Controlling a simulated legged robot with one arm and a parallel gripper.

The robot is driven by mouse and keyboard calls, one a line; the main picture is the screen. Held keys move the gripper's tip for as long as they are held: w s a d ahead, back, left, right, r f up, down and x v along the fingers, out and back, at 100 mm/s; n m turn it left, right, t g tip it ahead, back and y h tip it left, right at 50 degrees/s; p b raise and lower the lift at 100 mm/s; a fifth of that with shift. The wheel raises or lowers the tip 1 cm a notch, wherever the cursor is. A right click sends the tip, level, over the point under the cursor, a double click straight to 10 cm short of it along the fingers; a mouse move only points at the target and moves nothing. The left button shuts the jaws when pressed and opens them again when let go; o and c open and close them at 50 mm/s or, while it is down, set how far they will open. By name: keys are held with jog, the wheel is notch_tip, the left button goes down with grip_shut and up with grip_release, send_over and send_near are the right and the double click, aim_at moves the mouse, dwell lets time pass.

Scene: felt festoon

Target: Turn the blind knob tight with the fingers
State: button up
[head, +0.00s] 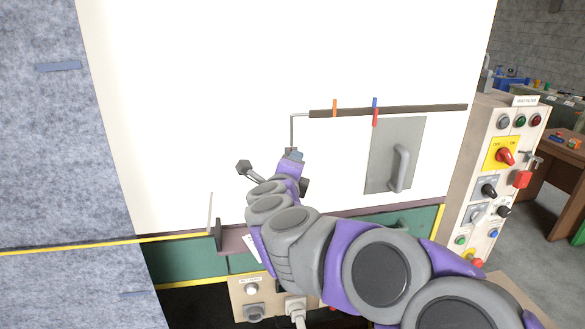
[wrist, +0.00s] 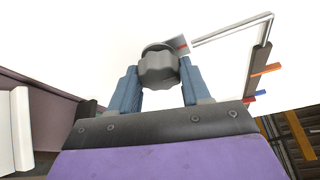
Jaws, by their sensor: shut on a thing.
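The blind knob (wrist: 158,68) is a dark grey, lobed knob in front of a white panel, seen in the wrist view. Behind it is a lighter grey plate or pointer (wrist: 181,44) with a small red mark. My gripper (wrist: 160,80) has its two blue fingers on either side of the knob and is shut on it. In the head view my gripper (head: 294,156) is up against the white panel (head: 220,70), and the knob is hidden by it. The knob's exact turn cannot be read.
A thin grey rod (head: 291,130) rises to a dark rail (head: 390,110) with orange, blue and red clips. A grey plate with a handle (head: 401,168) lies to the right. A grey lever (head: 245,168) sits left of my gripper. A switch panel (head: 490,175) stands at right.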

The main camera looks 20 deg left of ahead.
jog(key=o, duration=0.6)
jog(key=shift+f, duration=0.25)
jog(key=o, duration=0.5)
jog(key=shift+w+a, duration=0.15)
jog(key=shift+c, duration=0.2)
jog(key=shift+r, duration=0.1)
jog(key=p+v, duration=0.2)
jog(key=v, duration=1.5)
jog(key=shift+s, duration=0.25)
jog(key=shift+a, duration=0.1)
jog(key=shift+w+r, duration=0.1)
